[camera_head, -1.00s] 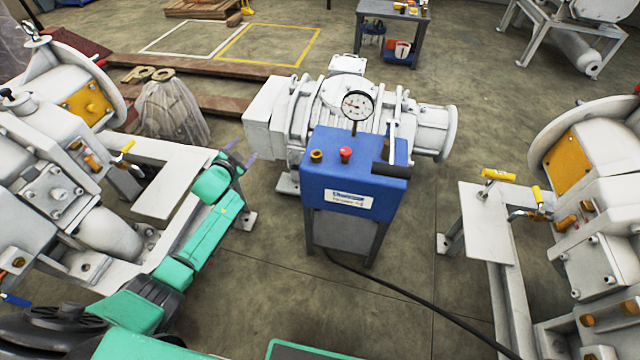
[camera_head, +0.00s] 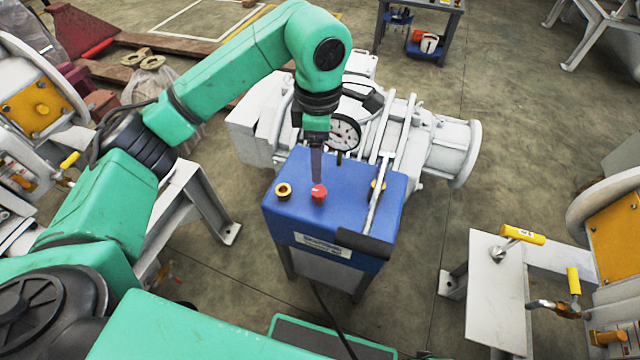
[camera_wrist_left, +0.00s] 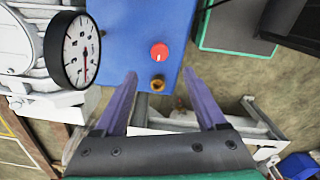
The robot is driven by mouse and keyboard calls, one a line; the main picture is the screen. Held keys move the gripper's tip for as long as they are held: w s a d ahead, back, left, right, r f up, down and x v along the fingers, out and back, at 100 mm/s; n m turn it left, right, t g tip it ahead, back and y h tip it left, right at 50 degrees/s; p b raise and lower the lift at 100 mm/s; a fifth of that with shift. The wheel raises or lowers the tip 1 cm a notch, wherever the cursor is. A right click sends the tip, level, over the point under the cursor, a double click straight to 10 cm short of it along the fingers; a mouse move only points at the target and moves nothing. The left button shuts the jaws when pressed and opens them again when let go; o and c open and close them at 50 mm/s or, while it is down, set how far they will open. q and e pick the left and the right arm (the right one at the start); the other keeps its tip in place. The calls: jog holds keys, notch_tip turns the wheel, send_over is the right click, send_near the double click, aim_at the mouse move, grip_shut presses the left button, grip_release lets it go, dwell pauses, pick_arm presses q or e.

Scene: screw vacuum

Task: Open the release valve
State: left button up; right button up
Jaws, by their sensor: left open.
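A blue box (camera_head: 345,190) on a stand carries a red knob (camera_head: 319,194) with a white mark on its top. A brass ring fitting (camera_head: 284,190) is to the knob's left. No label names the release valve. My left gripper (camera_head: 317,178) points down at the red knob from above; the head view shows it edge-on. In the left wrist view the left fingers (camera_wrist_left: 160,73) are spread and empty, with the red knob (camera_wrist_left: 159,52) just beyond the gap and the brass fitting (camera_wrist_left: 158,83) between them. Contact with the knob is not visible. My right gripper is out of view.
A dial gauge (camera_head: 344,132) stands close behind the gripper. A lever with a black grip (camera_head: 364,244) crosses the box's right side. The white pump (camera_head: 440,140) is behind the box. A white bench with yellow handles (camera_head: 522,235) is at the right, past open floor.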

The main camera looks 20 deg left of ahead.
aim_at(319, 191)
pick_arm(q)
notch_tip(319, 191, down, 10)
jog(key=shift+f+b, duration=0.1)
jog(key=shift+b, duration=0.25)
grip_shut()
